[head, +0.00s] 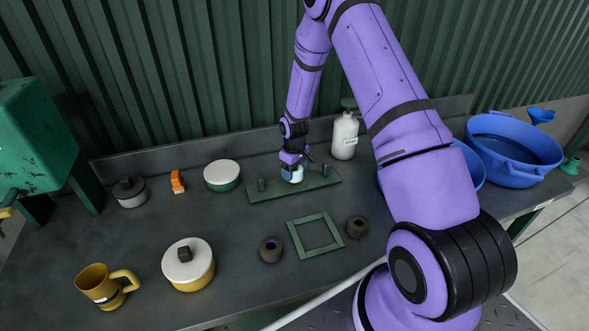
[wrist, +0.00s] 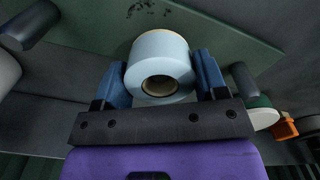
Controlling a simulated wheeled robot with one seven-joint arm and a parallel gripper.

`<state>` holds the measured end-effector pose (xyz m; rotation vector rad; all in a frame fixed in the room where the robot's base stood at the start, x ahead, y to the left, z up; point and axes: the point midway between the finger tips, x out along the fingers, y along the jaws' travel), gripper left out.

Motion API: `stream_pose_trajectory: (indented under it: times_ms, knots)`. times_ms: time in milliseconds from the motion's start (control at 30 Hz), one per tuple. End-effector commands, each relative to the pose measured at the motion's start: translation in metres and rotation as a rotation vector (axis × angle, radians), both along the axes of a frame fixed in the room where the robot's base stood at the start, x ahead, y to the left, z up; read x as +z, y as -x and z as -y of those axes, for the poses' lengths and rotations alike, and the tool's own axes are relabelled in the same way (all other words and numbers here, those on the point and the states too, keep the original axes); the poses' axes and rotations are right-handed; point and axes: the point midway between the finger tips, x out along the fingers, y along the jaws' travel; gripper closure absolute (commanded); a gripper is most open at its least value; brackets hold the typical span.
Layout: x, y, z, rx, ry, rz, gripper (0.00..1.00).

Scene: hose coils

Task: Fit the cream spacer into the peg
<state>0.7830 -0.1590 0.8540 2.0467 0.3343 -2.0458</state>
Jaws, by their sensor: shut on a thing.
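The spacer is a pale, bluish-white thick ring with a cream edge, seen in the wrist view (wrist: 160,58) and small in the head view (head: 293,177). My gripper (wrist: 160,82) is shut on it, one blue finger on each side; in the head view my gripper (head: 293,172) is over the middle of a green base plate (head: 316,189). A dark upright peg stands at each side of the spacer, left (head: 262,185) and right (head: 325,170). The spacer's hole looks brownish inside. Whether a peg is under or in it, and whether it touches the plate, I cannot tell.
A white bottle (head: 344,136) stands behind the plate, a green pot with white lid (head: 222,176) to its left. Blue basins (head: 513,155) are right, a yellow mug (head: 98,287) front left.

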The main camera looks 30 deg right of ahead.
Motion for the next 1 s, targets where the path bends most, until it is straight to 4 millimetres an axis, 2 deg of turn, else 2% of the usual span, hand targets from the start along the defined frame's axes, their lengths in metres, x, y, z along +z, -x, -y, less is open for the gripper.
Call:
stream_pose_trajectory:
  times_ms: [1000]
  knots:
    - [-0.022,0.000,0.000,0.000,0.000,-0.001,0.63]
